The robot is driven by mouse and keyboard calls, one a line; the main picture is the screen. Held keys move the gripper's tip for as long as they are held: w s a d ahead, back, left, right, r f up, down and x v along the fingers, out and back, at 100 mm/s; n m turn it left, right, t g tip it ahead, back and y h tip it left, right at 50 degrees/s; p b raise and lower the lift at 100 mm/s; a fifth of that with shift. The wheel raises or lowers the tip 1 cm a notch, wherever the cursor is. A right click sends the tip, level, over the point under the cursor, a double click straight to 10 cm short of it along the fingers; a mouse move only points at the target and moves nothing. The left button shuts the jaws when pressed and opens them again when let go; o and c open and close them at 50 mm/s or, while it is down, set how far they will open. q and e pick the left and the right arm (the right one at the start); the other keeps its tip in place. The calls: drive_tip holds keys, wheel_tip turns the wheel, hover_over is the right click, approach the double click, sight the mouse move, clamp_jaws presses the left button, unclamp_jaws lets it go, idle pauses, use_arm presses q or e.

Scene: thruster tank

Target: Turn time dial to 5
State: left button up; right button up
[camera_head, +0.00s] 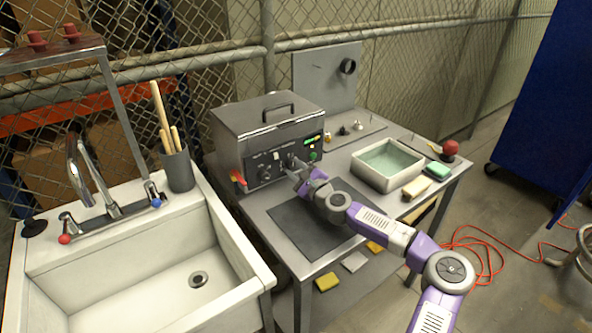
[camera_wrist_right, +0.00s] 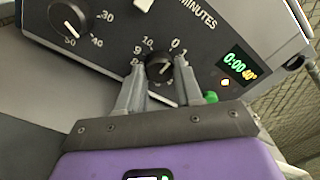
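The time dial (camera_wrist_right: 158,68) is a small black knob on the grey panel under the word MINUTES, ringed by numbers including 0, 1, 9 and 10. The fingers of my right gripper (camera_wrist_right: 158,80) stand on either side of it, one left and one right; I cannot tell whether they press on it. They hide the lower numbers. The green display (camera_wrist_right: 238,66) beside it seems to read 0:00 with smaller orange digits. In the head view my right gripper (camera_head: 297,172) is at the front of the grey tank machine (camera_head: 245,150). My left gripper is not in view.
A second black knob (camera_wrist_right: 69,18) marked 30, 40, 50 lies left of the dial. A green button (camera_wrist_right: 211,97) sits close to the right finger. A basin of liquid (camera_head: 389,182) and sponges stand on the right of the table. A sink (camera_head: 240,260) is at left.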

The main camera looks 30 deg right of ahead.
drive_tip(key=c, duration=0.4)
drive_tip(key=shift+m, duration=0.4)
